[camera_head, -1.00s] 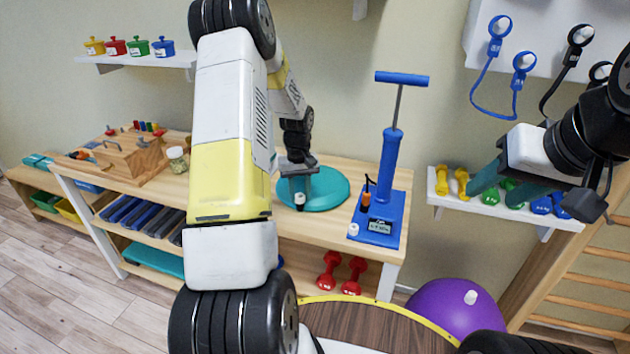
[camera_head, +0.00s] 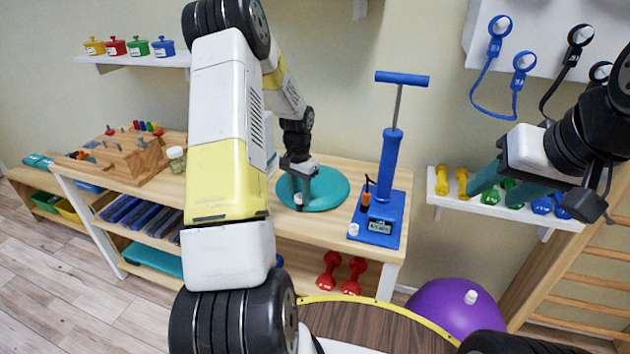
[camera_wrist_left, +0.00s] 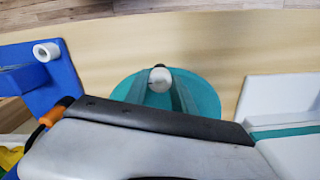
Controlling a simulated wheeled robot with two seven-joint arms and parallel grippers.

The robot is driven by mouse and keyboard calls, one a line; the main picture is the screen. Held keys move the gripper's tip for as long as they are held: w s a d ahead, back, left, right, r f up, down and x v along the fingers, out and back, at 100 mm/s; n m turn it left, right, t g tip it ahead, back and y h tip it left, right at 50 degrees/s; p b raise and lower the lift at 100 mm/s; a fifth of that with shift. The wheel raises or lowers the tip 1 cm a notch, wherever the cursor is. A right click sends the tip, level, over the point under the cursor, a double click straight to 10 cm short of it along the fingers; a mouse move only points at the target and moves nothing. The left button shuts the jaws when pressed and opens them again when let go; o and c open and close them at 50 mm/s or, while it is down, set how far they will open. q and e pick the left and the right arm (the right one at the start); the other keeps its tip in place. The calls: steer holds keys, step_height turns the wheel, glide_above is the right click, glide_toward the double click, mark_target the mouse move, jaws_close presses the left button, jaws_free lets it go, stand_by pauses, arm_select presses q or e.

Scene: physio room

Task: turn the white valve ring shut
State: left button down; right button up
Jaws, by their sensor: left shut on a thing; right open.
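The white valve ring (camera_wrist_left: 160,76) sits at the edge of a round teal cushion (camera_head: 332,188) on the wooden bench. In the left wrist view the cushion (camera_wrist_left: 207,100) lies beneath the fingers. My left gripper (camera_head: 299,198) reaches down onto the ring from above and is shut on it; in the left wrist view its fingertips (camera_wrist_left: 162,88) meet at the ring. The ring's sides are partly hidden by the fingers. My right gripper (camera_head: 510,185) is open and empty, raised at the right before the dumbbell shelf.
A blue pump (camera_head: 388,185) with a display stands right of the cushion, a small white ring (camera_head: 353,229) on its base. A wooden block box (camera_head: 130,158) and a jar (camera_head: 176,160) stand left. A purple ball (camera_head: 455,308) lies below right. A wall shelf (camera_head: 490,208) holds dumbbells.

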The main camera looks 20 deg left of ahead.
arm_select(q)
steer(key=m, duration=0.4)
steer(key=shift+m, duration=0.4)
stand_by(0.4)
steer(key=c, duration=1.3)
jaws_free()
steer(key=shift+c, duration=0.2)
step_height(320, 180, up, 8)
steer(key=shift+o, duration=0.2)
steer(key=shift+f, duration=0.1)
